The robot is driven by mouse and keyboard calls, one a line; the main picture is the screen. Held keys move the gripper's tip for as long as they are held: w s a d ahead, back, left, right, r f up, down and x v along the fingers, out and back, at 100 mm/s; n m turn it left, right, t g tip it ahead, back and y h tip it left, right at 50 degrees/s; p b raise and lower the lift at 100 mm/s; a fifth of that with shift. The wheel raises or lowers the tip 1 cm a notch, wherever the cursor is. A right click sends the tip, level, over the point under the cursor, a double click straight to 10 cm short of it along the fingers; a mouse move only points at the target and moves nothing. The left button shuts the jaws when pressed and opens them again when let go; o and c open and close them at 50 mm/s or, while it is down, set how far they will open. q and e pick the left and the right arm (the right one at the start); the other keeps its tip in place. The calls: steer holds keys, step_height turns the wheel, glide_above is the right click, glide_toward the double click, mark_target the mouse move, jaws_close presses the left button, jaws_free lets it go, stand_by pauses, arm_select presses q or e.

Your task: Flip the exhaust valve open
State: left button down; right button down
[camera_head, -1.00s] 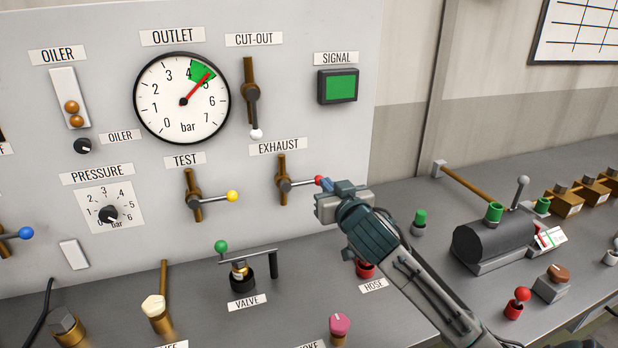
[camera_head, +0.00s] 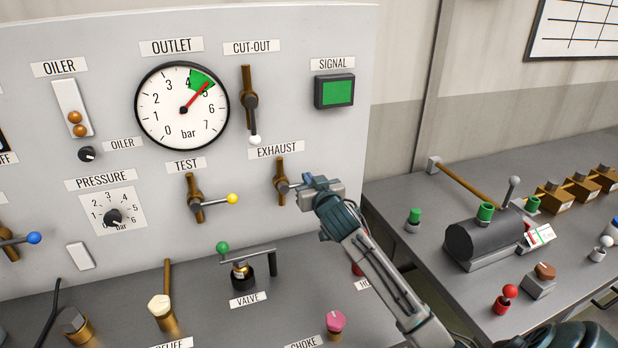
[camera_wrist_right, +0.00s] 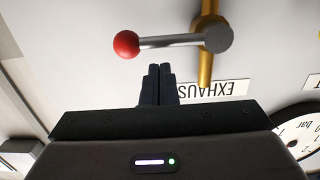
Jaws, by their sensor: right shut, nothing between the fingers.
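The exhaust valve (camera_head: 281,185) is a brass pipe fitting on the grey panel under the EXHAUST label. Its grey lever (camera_wrist_right: 172,41) lies about level in the wrist view and ends in a red knob (camera_wrist_right: 126,44). My right gripper (camera_head: 306,181) is at the lever in the head view and hides the knob and most of the lever. In the wrist view the closed, empty fingertips (camera_wrist_right: 158,68) sit beside the lever, between it and the upside-down label. Whether they touch the lever I cannot tell. My left gripper is not in view.
The test valve (camera_head: 196,198) with a yellow knob is left of the exhaust valve. The cut-out lever (camera_head: 251,105) hangs down above it. The outlet gauge (camera_head: 160,120) reads near 5, and the signal lamp (camera_head: 337,91) is green. A bench with valves (camera_head: 245,272) lies below.

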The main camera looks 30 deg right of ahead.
steer(key=shift+f, duration=0.5)
steer(key=shift+f, duration=0.1)
steer(key=shift+f+m+b, duration=0.15)
steer(key=shift+m+b, duration=0.15)
steer(key=shift+m, duration=0.1)
